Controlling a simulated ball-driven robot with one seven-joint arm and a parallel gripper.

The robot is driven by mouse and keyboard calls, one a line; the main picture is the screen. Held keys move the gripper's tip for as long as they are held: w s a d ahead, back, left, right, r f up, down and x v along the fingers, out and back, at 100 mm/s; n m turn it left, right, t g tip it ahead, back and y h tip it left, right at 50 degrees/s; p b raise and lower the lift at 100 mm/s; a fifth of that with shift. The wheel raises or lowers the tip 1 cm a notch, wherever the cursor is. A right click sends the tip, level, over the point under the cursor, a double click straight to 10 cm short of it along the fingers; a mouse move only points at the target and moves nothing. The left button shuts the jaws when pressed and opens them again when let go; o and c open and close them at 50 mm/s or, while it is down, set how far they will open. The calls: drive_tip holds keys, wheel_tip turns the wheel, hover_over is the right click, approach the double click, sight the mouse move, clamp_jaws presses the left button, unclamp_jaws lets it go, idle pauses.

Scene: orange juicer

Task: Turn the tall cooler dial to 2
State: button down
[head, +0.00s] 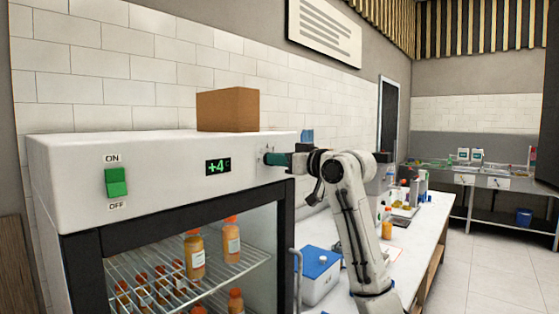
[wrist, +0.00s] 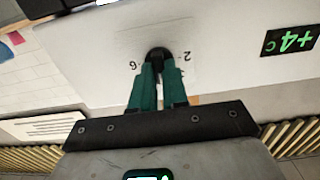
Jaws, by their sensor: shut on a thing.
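The tall cooler (head: 120,215) fills the left of the head view, with a white top panel and a glass front. Its dial (wrist: 158,54) is a small black knob on the panel, with printed numbers around it; 6 and 2 are readable in the wrist view. The display (head: 218,167) reads +4 °C; it also shows in the wrist view (wrist: 290,40). My gripper (wrist: 158,72) has green fingers closed on the dial from both sides. In the head view my gripper (head: 277,159) reaches the panel's right end. The fingers hide part of the dial, and its pointer is unclear.
A green ON/OFF switch (head: 116,182) sits on the panel's left. A cardboard box (head: 228,109) stands on top of the cooler. Bottles stand on wire racks inside. A white counter (head: 415,235) with several items and a blue-lidded box (head: 320,270) lie to the right.

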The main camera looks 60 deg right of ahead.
drive_tip(key=shift+f+n+b, duration=0.1)
drive_tip(key=shift+n+b, duration=0.2)
drive_tip(key=shift+a+f+n+b, duration=0.1)
drive_tip(key=shift+n+b, duration=2.45)
drive_tip(key=shift+n, duration=1.8)
drive_tip(key=shift+a+f+n+b, duration=0.1)
drive_tip(key=shift+n+b, duration=2.45)
drive_tip(key=shift+n, duration=1.8)
drive_tip(key=c, duration=1.1)
unclamp_jaws()
drive_tip(key=shift+r, duration=0.1)
drive_tip(key=shift+c, duration=0.2)
drive_tip(key=b+v, duration=0.2)
drive_tip(key=v, duration=0.8)
drive_tip(key=shift+s, duration=0.4)
